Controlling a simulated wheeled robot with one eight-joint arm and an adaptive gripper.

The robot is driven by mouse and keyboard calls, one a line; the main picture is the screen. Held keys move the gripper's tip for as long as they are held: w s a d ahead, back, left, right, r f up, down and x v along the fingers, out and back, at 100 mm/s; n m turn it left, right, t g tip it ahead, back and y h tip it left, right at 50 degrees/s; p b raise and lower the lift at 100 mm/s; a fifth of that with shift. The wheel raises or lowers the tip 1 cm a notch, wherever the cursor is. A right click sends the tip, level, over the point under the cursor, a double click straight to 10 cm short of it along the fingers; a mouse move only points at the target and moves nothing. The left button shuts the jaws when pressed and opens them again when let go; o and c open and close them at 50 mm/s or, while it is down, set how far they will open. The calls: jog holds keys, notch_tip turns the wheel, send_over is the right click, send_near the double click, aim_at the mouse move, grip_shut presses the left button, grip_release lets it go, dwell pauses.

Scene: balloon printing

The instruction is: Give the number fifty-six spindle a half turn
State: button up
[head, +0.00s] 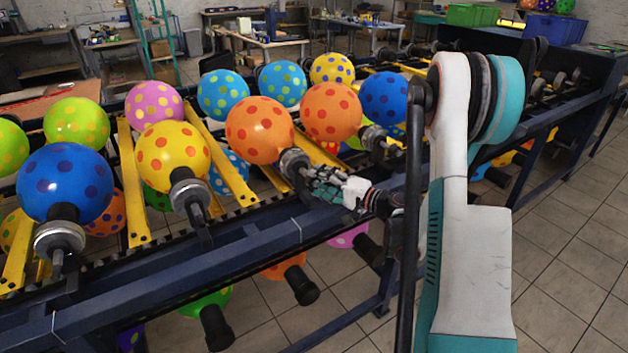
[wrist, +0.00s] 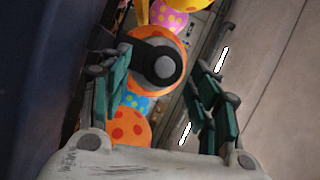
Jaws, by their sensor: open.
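My gripper (head: 318,183) is open in the head view, close to the spindle (head: 293,163) of an orange balloon with red dots (head: 259,129). In the wrist view my gripper (wrist: 160,72) has its green-sided fingers spread left and right. A black spindle with a round grey end (wrist: 166,67) shows between them, in front of an orange balloon (wrist: 137,36). The fingers look apart from the spindle. I cannot read any number, so I cannot tell which spindle is number fifty-six. My gripper partly hides the spindle end in the head view.
Similar spindles stand nearby: under the yellow balloon (head: 188,190), the blue balloon (head: 58,238) and the right orange balloon (head: 375,139). A dark blue rail (head: 230,247) runs along the front of the machine. More balloons hang below. The tiled floor (head: 567,240) at right is clear.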

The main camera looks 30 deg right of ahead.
jog(key=v, duration=0.8)
jog(key=shift+s+d, duration=0.2)
jog(key=shift+s, duration=0.15)
jog(key=shift+a+r, duration=0.1)
